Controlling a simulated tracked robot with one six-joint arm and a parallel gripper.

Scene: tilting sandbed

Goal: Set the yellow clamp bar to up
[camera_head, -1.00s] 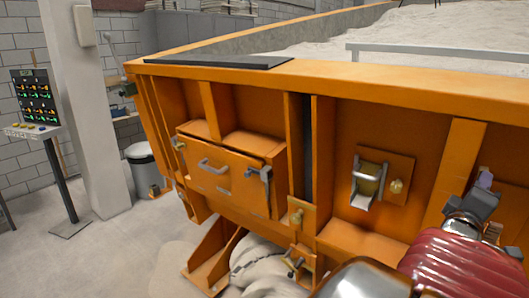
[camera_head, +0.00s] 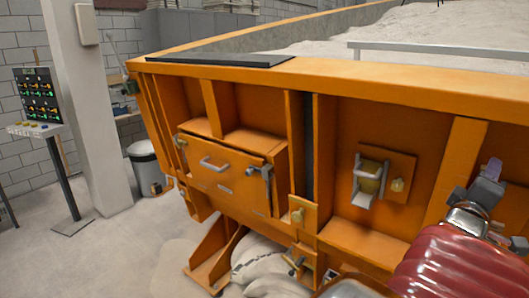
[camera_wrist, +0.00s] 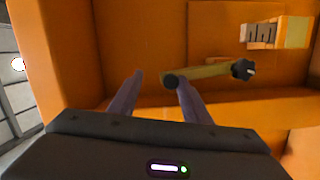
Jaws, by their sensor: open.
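The yellow clamp bar (camera_wrist: 208,74) shows in the wrist view as a narrow, dull yellow bar on the orange panel. It lies nearly level, with a dark round pivot at its left end and a black knob (camera_wrist: 243,69) at its right end. I cannot make it out in the head view. My gripper (camera_wrist: 161,80) is open, with two purple fingers apart. The right fingertip appears close to the pivot end; I cannot tell whether it touches. The knob lies to the right of both fingers. In the head view my gripper (camera_head: 489,174) is at the right edge.
The orange sandbed frame (camera_head: 400,88) has upright ribs and recesses. A roller latch (camera_head: 369,182) and a drawer-like panel with a handle (camera_head: 225,176) are on its side. Sacks (camera_head: 262,262) lie below. A control panel (camera_head: 40,98) and a bin (camera_head: 145,165) stand at left.

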